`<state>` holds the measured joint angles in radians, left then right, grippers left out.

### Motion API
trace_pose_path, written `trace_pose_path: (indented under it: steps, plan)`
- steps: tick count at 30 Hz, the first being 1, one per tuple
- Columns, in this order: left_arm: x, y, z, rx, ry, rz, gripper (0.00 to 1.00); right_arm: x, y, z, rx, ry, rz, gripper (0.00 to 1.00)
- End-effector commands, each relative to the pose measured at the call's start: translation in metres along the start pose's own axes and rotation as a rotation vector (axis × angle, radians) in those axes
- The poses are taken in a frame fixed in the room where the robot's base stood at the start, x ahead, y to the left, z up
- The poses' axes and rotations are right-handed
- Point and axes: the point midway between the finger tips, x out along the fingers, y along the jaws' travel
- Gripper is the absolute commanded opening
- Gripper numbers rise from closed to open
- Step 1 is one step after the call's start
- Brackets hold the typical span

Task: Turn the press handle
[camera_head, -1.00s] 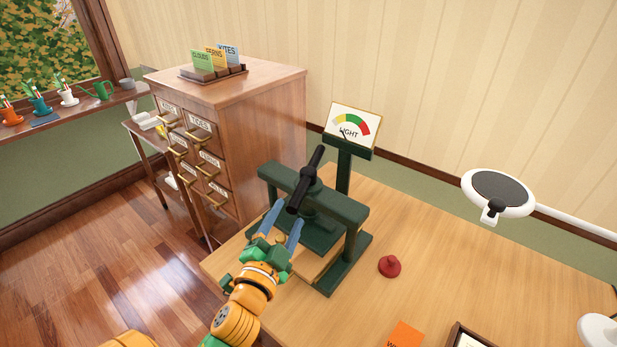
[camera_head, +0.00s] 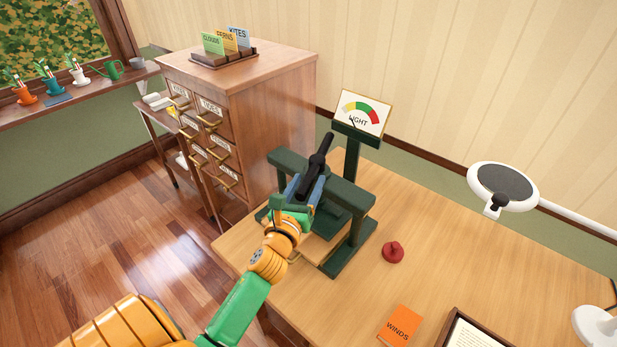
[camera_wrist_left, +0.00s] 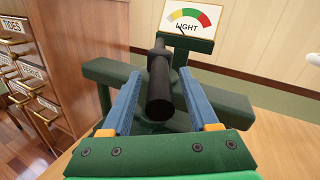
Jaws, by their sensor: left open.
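The press (camera_head: 350,193) is a dark green frame on the wooden desk. Its black bar handle (camera_head: 321,155) lies across the top, pointing from the near side toward the gauge. The gauge sign (camera_head: 359,113) reads LIGHT, with green, yellow and red bands; its needle is near the left side. My left gripper (camera_head: 306,189) is at the near end of the handle. In the left wrist view the handle (camera_wrist_left: 160,85) lies between the two open blue fingers (camera_wrist_left: 158,98), with a gap on each side. My right gripper is not in view.
A red knob-like object (camera_head: 393,252) and an orange WINDS book (camera_head: 400,325) lie on the desk (camera_head: 345,300) right of the press. A wooden drawer cabinet (camera_head: 262,115) stands close at left. A white lamp (camera_head: 503,188) overhangs the desk at right.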

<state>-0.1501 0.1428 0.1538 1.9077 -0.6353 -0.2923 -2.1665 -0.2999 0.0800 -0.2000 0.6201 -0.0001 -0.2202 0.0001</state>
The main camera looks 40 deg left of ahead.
Motion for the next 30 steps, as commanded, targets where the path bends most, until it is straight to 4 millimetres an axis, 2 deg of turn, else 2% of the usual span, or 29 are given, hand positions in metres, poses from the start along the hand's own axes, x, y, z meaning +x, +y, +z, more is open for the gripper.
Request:
trace_pose_path:
  steps: [4, 11, 14, 18, 30]
  plan:
    - [0.0119, 0.0, 0.0006, 0.0, 0.0, 0.0, 0.61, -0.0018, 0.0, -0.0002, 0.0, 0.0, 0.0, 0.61]
    - [0.0132, 0.0, 0.0, -0.001, 0.0, 0.0, 0.61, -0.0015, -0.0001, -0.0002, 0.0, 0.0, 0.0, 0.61]
    - [0.0131, 0.0, 0.0, -0.001, 0.0, 0.0, 0.39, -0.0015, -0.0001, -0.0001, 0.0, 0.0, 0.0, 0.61]
    - [0.013, -0.0001, -0.0001, -0.001, 0.0, 0.0, 0.01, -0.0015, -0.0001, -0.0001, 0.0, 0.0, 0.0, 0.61]
    - [0.0129, -0.0002, -0.0002, -0.002, 0.0, -0.001, 0.0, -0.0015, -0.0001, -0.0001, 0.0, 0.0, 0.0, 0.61]
